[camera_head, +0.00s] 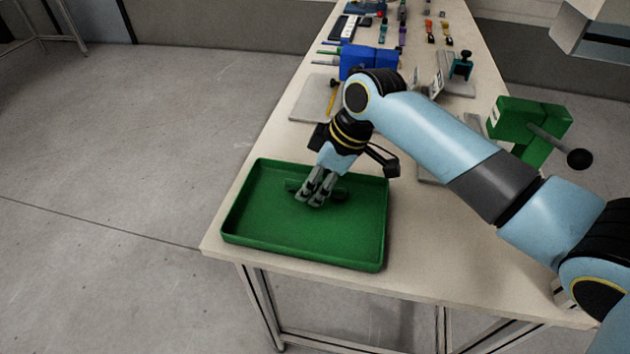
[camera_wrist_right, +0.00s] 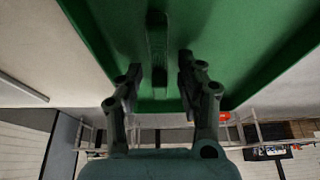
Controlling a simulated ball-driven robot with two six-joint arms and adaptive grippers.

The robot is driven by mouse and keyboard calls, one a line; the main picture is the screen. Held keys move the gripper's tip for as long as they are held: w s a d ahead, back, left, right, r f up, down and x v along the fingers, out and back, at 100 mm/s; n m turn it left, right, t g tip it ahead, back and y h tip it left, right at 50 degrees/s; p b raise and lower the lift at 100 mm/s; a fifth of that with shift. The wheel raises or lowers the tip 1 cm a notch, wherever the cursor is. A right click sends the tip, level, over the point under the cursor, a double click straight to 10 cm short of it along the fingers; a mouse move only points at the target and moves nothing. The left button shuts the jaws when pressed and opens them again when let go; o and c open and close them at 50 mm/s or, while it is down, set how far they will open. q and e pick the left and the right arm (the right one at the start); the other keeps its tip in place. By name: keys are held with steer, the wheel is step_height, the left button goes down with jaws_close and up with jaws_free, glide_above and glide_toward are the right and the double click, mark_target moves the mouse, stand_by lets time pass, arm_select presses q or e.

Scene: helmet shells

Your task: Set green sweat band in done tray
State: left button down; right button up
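The green tray (camera_head: 255,220) stands on the near left corner of the long table. My right gripper (camera_head: 312,200) reaches down into it from the upper right. A dark green strip, which looks like the green sweat band (camera_head: 340,195), lies at the tray floor around the fingertips and is partly hidden by them. In the right wrist view the green sweat band (camera_wrist_right: 157,42) shows as a narrow strip between and beyond the two fingers (camera_wrist_right: 158,78). Gaps show on both sides of it, so the fingers are apart and not gripping it. My left gripper is out of view.
A green clamp-like block with a black knob (camera_head: 530,125) stands on the right of the table. A blue bin (camera_head: 368,60), a grey plate (camera_head: 312,98) and several small tools lie farther back. The tray's front half is clear.

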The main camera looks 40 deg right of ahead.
steer(key=shift+r, duration=0.1)
steer(key=v, duration=0.7)
steer(key=shift+s+d+r+p, duration=0.1)
steer(key=shift+r+p, duration=0.15)
steer(key=shift+p, duration=0.15)
